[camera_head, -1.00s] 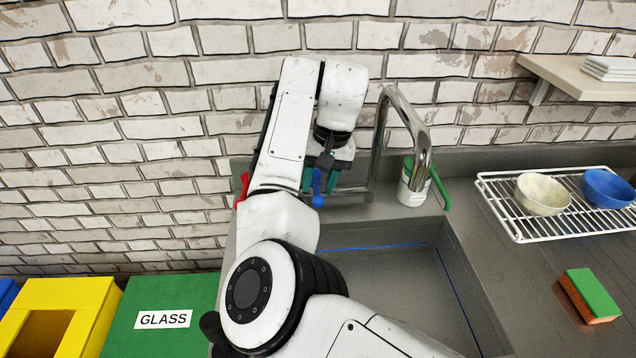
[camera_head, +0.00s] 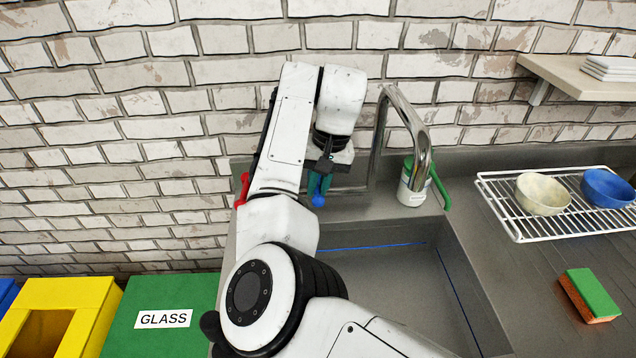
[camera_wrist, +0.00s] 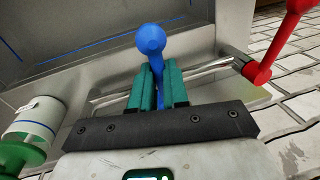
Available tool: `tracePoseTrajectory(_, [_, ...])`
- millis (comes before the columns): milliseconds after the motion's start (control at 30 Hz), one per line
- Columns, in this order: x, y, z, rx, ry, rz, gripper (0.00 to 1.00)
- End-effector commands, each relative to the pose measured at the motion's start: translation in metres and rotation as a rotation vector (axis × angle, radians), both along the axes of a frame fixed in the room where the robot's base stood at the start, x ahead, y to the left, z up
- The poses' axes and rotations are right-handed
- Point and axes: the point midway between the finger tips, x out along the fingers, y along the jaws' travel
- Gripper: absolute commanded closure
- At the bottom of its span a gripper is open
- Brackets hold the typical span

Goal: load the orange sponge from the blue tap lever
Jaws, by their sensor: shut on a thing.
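The blue tap lever (camera_head: 318,200) stands at the back of the sink, left of the chrome spout. It also shows in the wrist view (camera_wrist: 151,42), its round knob above the fingertips. My gripper (camera_head: 318,184) is shut on the lever, with one green finger on each side of its stem in the wrist view (camera_wrist: 155,84). An orange sponge (camera_head: 573,297) with a green top lies on the counter at the right, far from my gripper. The lower part of the lever is hidden by the fingers.
A red tap lever (camera_head: 242,190) is left of my arm. The chrome spout (camera_head: 414,135) and a white-green bottle (camera_head: 411,187) stand to the right. A wire rack (camera_head: 520,228) holds two bowls. The sink basin (camera_head: 390,275) looks empty.

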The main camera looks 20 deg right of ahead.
Motion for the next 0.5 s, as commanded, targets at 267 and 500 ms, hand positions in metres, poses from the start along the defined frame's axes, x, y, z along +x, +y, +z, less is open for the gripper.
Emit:
tracePoseTrajectory(267, [0.0001,-0.0001,0.0004,0.000,-0.001,0.000,1.00])
tracePoseTrajectory(500, [-0.0004,-0.0053,0.0044,-0.002,0.000,0.057,1.00])
